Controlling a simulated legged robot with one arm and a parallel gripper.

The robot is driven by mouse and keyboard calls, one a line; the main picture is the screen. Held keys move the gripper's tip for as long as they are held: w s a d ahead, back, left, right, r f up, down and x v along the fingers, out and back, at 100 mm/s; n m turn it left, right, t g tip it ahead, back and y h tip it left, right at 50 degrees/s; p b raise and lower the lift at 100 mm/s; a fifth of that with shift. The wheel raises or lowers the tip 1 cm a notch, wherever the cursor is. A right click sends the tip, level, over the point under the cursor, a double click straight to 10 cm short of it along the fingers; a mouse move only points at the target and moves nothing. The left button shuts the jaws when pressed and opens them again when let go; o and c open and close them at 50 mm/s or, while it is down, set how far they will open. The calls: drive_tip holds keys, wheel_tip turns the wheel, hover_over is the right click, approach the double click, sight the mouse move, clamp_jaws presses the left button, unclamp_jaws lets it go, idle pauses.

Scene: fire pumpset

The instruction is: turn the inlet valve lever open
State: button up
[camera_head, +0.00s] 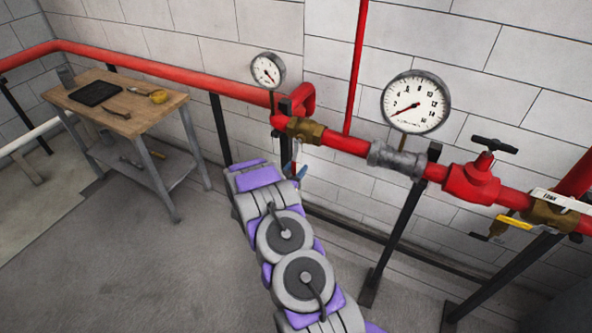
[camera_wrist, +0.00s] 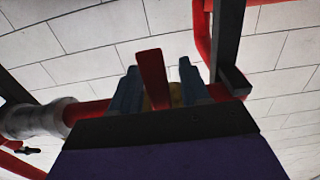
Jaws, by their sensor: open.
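In the head view a brass valve (camera_head: 305,130) sits on the red pipe, just above and beyond my gripper (camera_head: 294,171). Its lever cannot be made out clearly there. In the wrist view a red lever (camera_wrist: 152,78) stands between the two blue fingers of my gripper (camera_wrist: 158,90), nearer the left finger. A gap shows on the lever's right side; whether the left finger touches it I cannot tell. A bit of brass (camera_wrist: 176,93) shows behind the lever. The fingers are apart and hold nothing.
The red pipe (camera_head: 345,143) runs along the block wall with two gauges (camera_head: 415,102) and a red valve with a black handwheel (camera_head: 472,181). A wooden workbench (camera_head: 138,103) stands left. Dark posts (camera_head: 395,235) support the pipe.

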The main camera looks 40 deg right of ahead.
drive_tip(key=shift+a, duration=0.1)
clamp_jaws()
idle(0.3)
